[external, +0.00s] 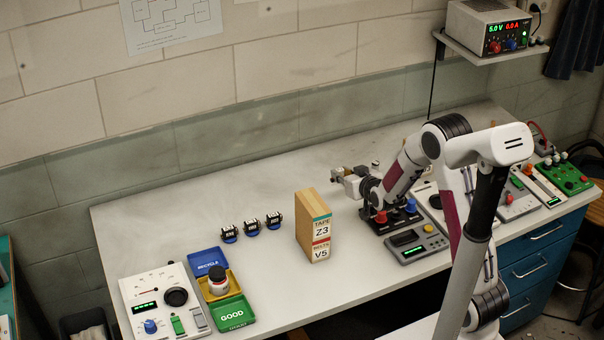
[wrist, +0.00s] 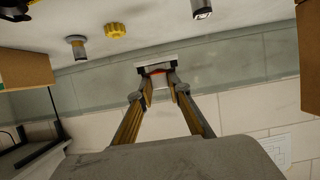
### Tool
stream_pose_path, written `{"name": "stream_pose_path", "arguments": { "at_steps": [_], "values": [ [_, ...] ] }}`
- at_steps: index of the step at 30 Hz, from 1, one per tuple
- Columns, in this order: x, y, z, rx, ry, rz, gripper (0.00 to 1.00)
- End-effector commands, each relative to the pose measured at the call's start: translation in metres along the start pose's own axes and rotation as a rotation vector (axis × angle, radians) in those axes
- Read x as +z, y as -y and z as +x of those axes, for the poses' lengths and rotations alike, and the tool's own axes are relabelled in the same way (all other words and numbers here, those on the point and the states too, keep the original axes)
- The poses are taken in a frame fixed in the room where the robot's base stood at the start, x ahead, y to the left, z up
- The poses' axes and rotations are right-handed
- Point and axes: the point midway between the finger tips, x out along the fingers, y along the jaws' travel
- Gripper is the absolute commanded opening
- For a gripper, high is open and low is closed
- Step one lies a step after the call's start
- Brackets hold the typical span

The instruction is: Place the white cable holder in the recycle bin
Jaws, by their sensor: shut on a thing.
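My gripper (external: 345,180) is in the air over the middle right of the bench, pointing left in the external view. In the wrist view its fingers (wrist: 158,80) are closed on a small white piece (wrist: 155,57) with some grey and red, apparently the white cable holder. Its shape is partly hidden by the fingertips. The recycle bin is a blue tray (external: 208,261) marked RECYCLE, at the left of the bench, well left of my gripper.
A tall box (external: 312,226) marked Z3 and V5 stands between. Three small servos (external: 251,228) sit behind. A white panel (external: 163,302) is far left.

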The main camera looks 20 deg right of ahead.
Motion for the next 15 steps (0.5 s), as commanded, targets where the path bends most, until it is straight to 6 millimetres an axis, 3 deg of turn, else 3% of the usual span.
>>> {"name": "stream_pose_path", "arguments": {
  "at_steps": [8,15],
  "values": [
    [-0.002,0.0,-0.001,0.0,-0.001,0.0,0.0],
    [-0.018,0.0,-0.007,0.0,-0.005,0.0,0.0]
  ]
}}
